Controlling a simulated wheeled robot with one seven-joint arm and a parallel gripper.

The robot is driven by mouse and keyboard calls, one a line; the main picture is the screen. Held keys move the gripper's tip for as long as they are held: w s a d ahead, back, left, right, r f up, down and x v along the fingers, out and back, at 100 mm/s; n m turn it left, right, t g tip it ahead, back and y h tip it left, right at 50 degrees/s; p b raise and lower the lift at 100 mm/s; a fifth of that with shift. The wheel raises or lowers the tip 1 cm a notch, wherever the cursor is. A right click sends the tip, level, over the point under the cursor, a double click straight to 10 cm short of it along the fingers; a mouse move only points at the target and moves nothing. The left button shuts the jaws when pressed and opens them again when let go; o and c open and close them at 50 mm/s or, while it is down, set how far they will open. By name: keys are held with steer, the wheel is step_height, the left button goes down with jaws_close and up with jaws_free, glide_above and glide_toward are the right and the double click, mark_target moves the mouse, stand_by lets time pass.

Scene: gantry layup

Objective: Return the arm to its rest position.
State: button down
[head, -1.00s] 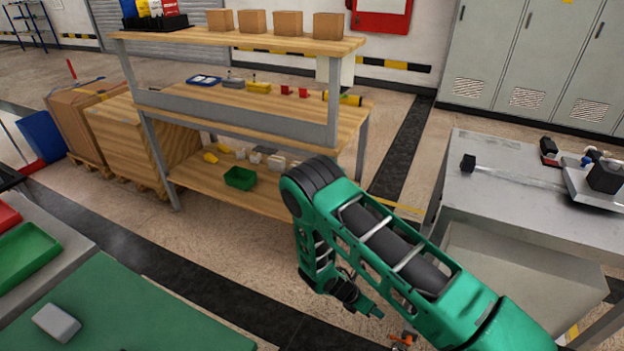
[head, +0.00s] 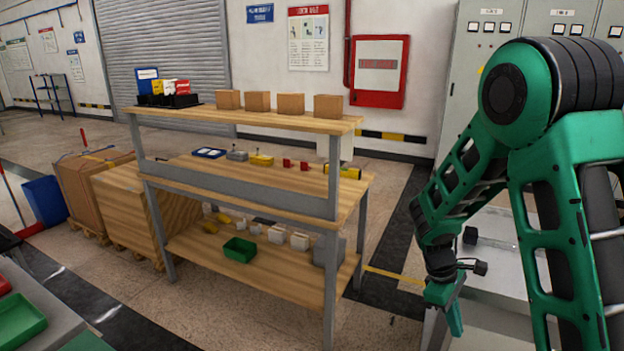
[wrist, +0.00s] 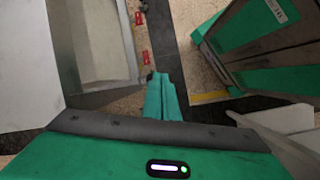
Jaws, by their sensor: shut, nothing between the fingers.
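My green arm stands folded at the right of the head view, its elbow raised high and its forearm hanging down. My gripper (head: 454,318) points downward at the lower right, in front of the grey metal table (head: 505,280). In the wrist view my gripper (wrist: 163,98) shows as green fingers close together at the centre, with nothing between them. Below them the floor shows, with a dark stripe. The fingers touch nothing that I can see.
A wooden shelf bench (head: 270,190) stands left of my arm, with several cartons on top and a green bin (head: 240,249) on its lowest shelf. Grey cabinets (head: 475,60) stand behind. Open floor (head: 385,320) lies between bench and arm.

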steer(key=s+d+r+m+t+y, duration=0.1)
steer(key=s+d+r+m+y, duration=0.1)
steer(key=s+r+m, duration=0.5)
steer(key=s+d+r+m+t+y, duration=0.1)
steer(key=s+r+m, duration=0.7)
steer(key=s, duration=1)
step_height(320, 180, up, 3)
steer(key=d+y, duration=0.1)
steer(key=d, duration=0.1)
steer(key=shift+d, duration=0.4)
